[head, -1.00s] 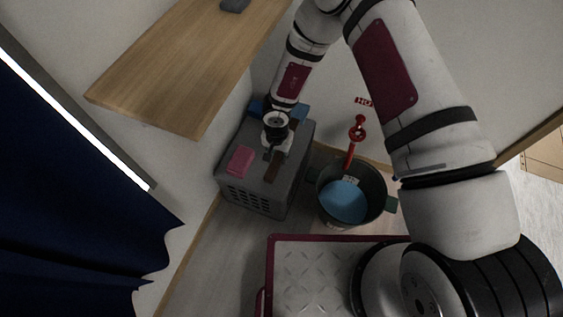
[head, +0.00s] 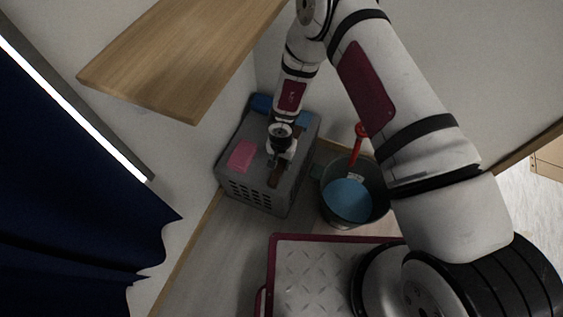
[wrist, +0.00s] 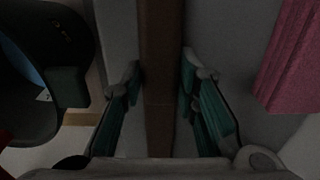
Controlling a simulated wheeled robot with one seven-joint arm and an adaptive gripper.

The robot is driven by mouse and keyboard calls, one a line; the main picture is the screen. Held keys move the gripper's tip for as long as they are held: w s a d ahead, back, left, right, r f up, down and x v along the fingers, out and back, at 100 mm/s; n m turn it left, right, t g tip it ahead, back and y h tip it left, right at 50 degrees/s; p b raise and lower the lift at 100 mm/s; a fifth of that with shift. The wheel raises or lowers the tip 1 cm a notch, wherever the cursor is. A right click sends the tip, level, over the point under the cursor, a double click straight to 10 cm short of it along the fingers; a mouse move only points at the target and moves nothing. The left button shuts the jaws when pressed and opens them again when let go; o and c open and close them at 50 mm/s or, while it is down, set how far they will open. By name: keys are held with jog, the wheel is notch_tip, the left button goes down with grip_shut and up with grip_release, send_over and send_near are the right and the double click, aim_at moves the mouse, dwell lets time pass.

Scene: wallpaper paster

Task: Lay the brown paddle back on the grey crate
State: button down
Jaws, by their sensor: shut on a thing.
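The brown paddle (head: 274,178) is a narrow dark strip over the top of the grey crate (head: 252,192) in the head view. My gripper (head: 279,161) is above the crate, pointing down, shut on the paddle. In the wrist view, the paddle (wrist: 160,60) runs lengthwise between the green-padded fingers of my gripper (wrist: 161,75). The crate's grey top shows on both sides of it. I cannot tell whether the paddle touches the crate top. Its far part is hidden behind my gripper in the head view.
A pink block (head: 242,155) lies on the crate, left of the paddle. Blue items (head: 261,102) lie at its back. A dark bucket (head: 377,193) with blue contents and a red-handled tool (head: 361,131) stands to the right. A wooden shelf (head: 185,65) juts out at upper left.

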jog(key=c, duration=1.2)
grip_release()
jog(key=shift+c, duration=0.2)
jog(key=shift+f+b, duration=0.25)
jog(key=shift+b, duration=0.1)
notch_tip(320, 180, up, 14)
jog(key=p, duration=0.6)
jog(key=shift+d+p, duration=0.15)
jog(key=shift+p, duration=0.25)
